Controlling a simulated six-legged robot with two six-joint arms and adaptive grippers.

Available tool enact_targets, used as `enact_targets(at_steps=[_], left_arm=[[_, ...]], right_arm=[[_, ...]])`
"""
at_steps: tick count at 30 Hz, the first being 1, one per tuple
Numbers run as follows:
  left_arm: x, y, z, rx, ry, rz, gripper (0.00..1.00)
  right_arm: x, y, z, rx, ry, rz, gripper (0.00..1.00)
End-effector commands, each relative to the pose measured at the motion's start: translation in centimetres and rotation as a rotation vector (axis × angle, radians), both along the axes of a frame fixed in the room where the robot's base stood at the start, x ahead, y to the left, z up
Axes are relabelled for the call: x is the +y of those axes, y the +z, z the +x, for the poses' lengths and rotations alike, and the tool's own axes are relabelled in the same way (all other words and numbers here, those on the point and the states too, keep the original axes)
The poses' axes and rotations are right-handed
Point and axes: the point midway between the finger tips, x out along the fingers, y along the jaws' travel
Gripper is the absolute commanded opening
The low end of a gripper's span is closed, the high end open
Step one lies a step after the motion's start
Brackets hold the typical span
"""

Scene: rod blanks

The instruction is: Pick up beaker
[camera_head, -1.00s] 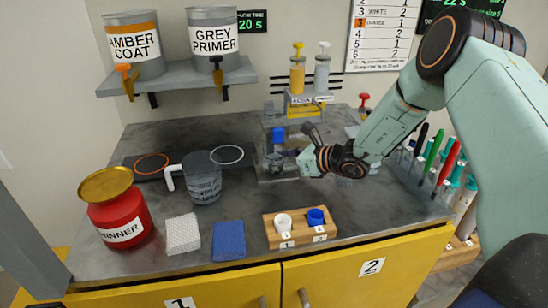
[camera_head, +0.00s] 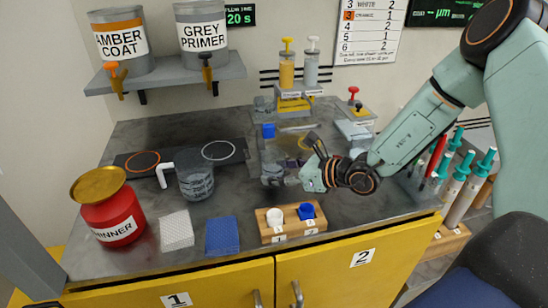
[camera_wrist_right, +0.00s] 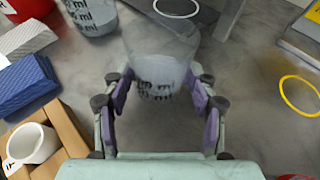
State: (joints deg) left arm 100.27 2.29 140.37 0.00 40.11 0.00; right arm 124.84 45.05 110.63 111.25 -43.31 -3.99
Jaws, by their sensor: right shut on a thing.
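My right gripper (camera_head: 308,165) is over the middle of the bench. In the right wrist view my right gripper (camera_wrist_right: 165,98) has its purple-padded fingers on both sides of a clear beaker (camera_wrist_right: 160,55) with dark ml marks, shut on it. In the head view this beaker is hard to make out against the grey bench and the stand behind. A second beaker (camera_head: 196,182), also with printed marks, stands to the left beside a white bent handle-like piece; it shows at the top of the wrist view (camera_wrist_right: 92,14). My left gripper is not in view.
A wooden block (camera_head: 290,236) with white and blue cups sits at the front. A blue sponge (camera_head: 222,236), a white pad (camera_head: 177,230) and a red THINNER can (camera_head: 119,222) stand left of it. A dark plate (camera_head: 182,158) with orange and white rings lies behind. Tall pens stand right.

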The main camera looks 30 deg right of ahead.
Motion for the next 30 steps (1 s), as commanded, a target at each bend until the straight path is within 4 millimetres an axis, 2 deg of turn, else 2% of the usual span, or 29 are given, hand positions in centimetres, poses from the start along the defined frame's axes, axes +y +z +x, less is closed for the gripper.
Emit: enact_targets(at_steps=[6,9,18,24,30], left_arm=[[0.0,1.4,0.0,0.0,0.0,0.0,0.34],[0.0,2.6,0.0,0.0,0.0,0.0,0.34],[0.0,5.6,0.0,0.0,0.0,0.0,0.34],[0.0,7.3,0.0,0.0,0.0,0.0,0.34],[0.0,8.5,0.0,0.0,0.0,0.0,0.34]], right_arm=[[1.2,0.3,-4.5,0.003,-0.003,0.008,0.26],[1.0,3.0,-4.0,-0.006,-0.003,0.003,0.26],[1.0,8.4,-4.0,-0.004,-0.002,0.003,0.26],[1.1,11.2,-4.0,-0.003,-0.001,0.001,0.26],[1.0,13.0,-4.0,-0.001,-0.001,0.001,0.26]])
